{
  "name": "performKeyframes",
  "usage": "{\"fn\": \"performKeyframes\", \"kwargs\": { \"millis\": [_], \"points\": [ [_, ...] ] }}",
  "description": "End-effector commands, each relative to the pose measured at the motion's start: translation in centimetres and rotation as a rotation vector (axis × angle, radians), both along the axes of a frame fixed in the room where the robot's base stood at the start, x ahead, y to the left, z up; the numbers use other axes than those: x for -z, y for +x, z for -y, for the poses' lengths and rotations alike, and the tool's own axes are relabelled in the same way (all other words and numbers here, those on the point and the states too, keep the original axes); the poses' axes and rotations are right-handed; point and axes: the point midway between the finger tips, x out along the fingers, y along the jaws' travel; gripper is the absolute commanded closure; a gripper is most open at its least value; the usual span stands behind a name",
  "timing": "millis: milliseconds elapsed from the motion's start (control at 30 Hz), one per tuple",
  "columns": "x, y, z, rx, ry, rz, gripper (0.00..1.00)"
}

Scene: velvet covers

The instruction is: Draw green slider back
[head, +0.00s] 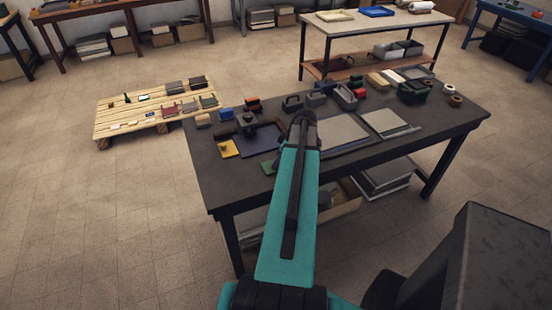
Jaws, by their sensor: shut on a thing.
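In the head view my teal arm reaches over the dark worktable (455,122) and ends in a dark joint above its middle. My gripper's jaws cannot be made out; the arm appears to hide them.
A dark bluish panel (254,144) and a yellow piece (228,149) lie left of my arm. A grey panel (344,131) and a pale panel (386,121) lie right of it. Small blocks crowd the back. A wooden pallet (125,122) with small items stands on the floor at left.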

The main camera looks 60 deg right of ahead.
Motion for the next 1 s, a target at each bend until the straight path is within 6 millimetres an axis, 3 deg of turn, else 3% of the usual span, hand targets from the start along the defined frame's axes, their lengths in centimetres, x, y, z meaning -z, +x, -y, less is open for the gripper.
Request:
{"fn": "performKeyframes", "kwargs": {
  "millis": [600, 1000],
  "points": [
    [0.1, -5.4, -4.0, 0.001, 0.000, -0.003, 1.00],
    [0.1, -6.0, -4.4, 0.000, 0.004, -0.008, 1.00]
  ]
}}
